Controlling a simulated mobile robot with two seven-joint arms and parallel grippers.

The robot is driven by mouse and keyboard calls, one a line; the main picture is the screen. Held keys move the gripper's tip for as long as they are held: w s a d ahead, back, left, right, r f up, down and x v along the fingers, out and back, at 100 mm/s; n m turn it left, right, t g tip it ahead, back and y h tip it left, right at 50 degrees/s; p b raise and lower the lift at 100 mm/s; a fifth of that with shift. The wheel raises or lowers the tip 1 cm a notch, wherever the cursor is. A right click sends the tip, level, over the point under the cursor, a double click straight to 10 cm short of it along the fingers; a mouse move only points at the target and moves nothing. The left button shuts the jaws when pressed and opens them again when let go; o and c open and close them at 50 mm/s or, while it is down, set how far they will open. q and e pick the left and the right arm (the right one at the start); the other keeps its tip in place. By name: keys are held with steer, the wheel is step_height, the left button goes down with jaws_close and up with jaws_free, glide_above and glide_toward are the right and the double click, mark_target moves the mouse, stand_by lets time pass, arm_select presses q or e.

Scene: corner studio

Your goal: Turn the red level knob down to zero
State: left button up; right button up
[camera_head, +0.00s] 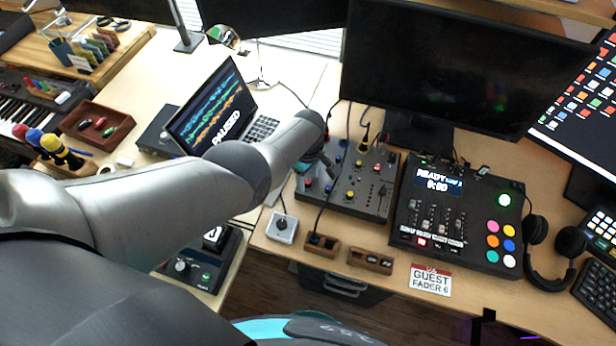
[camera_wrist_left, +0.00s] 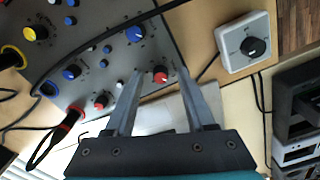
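A red knob (camera_wrist_left: 160,76) sits near the edge of the grey mixer panel (camera_wrist_left: 178,45), and in the head view it shows near the mixer's left corner (camera_head: 308,183). My left gripper (camera_wrist_left: 158,72) is open, with one finger on each side of this knob and a visible gap to each. Whether the tips are down at the panel's height is hard to tell. In the head view my left arm covers part of the mixer's left side, and the left gripper (camera_head: 322,162) is small and partly hidden. My right gripper is not in view.
Blue knobs (camera_wrist_left: 136,33) and a black cable (camera_wrist_left: 110,42) are close to the fingers. A white box with a black dial (camera_wrist_left: 250,45) stands beside the mixer. A laptop (camera_head: 213,107), a fader console (camera_head: 455,215) and a large monitor (camera_head: 450,65) surround it.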

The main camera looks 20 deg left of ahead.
mark_target(308, 182)
arm_select(q)
steer(key=shift+r, duration=0.1)
steer(key=shift+r+p, duration=0.6)
steer(key=shift+p, duration=0.05)
step_height(308, 182, up, 14)
steer(key=p, duration=0.8)
steer(key=shift+p, duration=0.35)
steer(key=shift+f, duration=0.15)
